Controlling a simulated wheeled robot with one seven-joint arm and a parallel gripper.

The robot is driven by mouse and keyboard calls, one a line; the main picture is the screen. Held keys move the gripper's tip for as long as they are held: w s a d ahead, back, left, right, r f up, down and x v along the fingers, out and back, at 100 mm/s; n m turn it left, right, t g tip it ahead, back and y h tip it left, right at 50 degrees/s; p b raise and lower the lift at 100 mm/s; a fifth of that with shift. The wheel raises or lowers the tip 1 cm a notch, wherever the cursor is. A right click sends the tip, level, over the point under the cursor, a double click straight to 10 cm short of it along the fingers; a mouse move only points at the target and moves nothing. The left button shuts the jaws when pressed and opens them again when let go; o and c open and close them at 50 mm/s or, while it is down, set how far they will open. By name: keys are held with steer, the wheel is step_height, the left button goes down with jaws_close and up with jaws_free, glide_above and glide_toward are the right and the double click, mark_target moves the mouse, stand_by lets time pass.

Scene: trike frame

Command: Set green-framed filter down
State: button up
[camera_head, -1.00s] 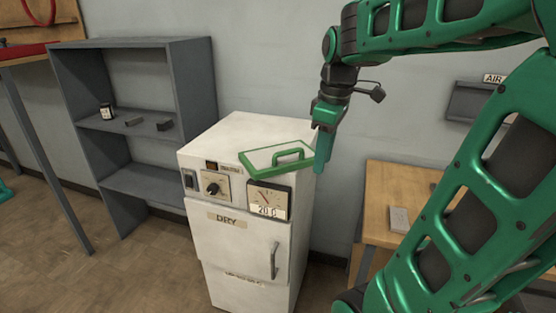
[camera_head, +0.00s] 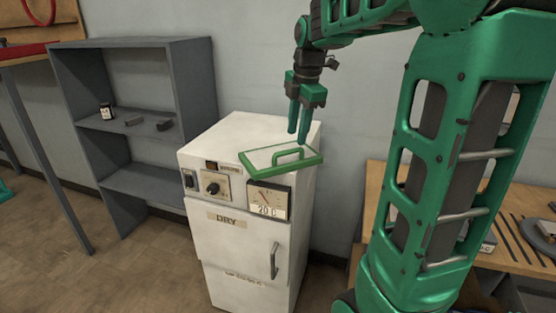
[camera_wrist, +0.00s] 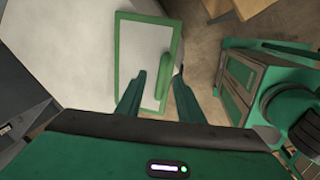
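The green-framed filter (camera_head: 262,157) lies on top of the white dryer cabinet (camera_head: 247,130), at its front right, with its handle (camera_head: 290,154) facing up. The filter's front right corner reaches past the cabinet's edge. My gripper (camera_head: 298,135) points down above and just behind the filter, apart from the handle. In the wrist view the filter's frame (camera_wrist: 117,55) and handle (camera_wrist: 163,82) show beyond the fingers. The fingers (camera_wrist: 159,78) stand apart with nothing gripped between them.
A wooden table (camera_head: 374,200) is at the right, partly hidden by my arm. The back left of the cabinet top is clear.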

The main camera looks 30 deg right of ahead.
mark_target(294, 149)
steer(key=shift+w+a+f, duration=0.1)
steer(key=shift+w+f, duration=0.1)
steer(key=shift+f, duration=1.15)
steer(key=shift+w+a+f, duration=0.1)
steer(key=shift+w+f, duration=0.05)
steer(key=shift+f, duration=1.2)
jaws_close()
